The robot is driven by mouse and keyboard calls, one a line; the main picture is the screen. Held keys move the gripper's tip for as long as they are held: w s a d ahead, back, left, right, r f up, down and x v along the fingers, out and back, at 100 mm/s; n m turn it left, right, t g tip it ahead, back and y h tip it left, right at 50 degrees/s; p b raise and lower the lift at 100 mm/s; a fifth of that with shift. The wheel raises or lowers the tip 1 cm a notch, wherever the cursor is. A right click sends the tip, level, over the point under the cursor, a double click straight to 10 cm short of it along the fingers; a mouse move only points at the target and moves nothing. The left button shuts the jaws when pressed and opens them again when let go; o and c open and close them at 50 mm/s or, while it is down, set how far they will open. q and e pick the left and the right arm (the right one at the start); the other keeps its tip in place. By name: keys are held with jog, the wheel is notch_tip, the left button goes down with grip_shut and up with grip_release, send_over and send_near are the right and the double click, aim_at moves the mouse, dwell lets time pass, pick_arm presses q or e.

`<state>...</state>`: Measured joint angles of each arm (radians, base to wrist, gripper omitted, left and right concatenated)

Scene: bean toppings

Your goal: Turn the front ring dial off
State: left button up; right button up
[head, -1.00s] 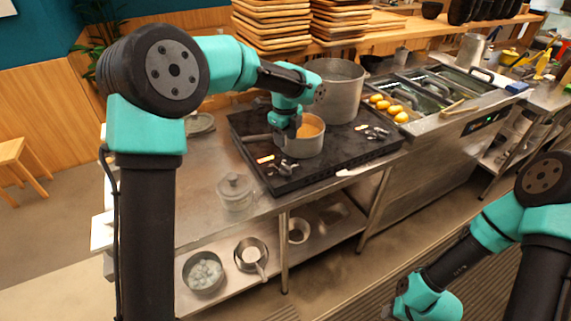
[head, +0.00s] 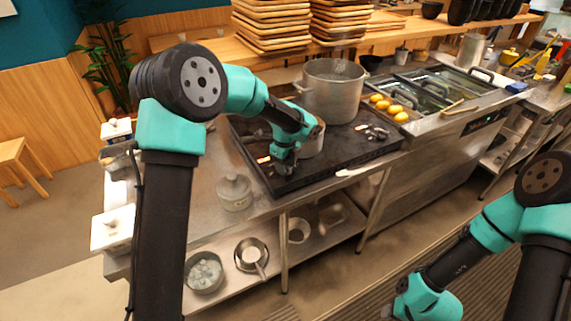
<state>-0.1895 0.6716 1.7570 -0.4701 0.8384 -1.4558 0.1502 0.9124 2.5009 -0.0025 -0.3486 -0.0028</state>
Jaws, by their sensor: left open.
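The black stove top (head: 345,160) sits on the steel counter. My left gripper (head: 284,170) is open, low over the stove's front left part, where the metal dials are. It hides most of those dials, so I cannot tell whether it touches the front ring dial or how that dial is turned. A saucepan (head: 314,142) stands behind my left arm, partly hidden. My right gripper (head: 398,309) is at the bottom edge, away from the stove; its fingers are not clear.
A tall steel pot (head: 333,95) stands at the back of the stove. More dials (head: 375,133) are at its right side. A lidded glass jar (head: 235,191) stands on the counter left of the stove. Yellow items (head: 390,107) lie to the right.

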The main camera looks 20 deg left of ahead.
pick_arm(q)
jog(key=shift+c, duration=0.2)
grip_shut()
jog(key=shift+n, duration=0.4)
jog(key=n, duration=0.4)
jog(key=shift+n, duration=2.1)
jog(key=shift+o, duration=0.2)
grip_release()
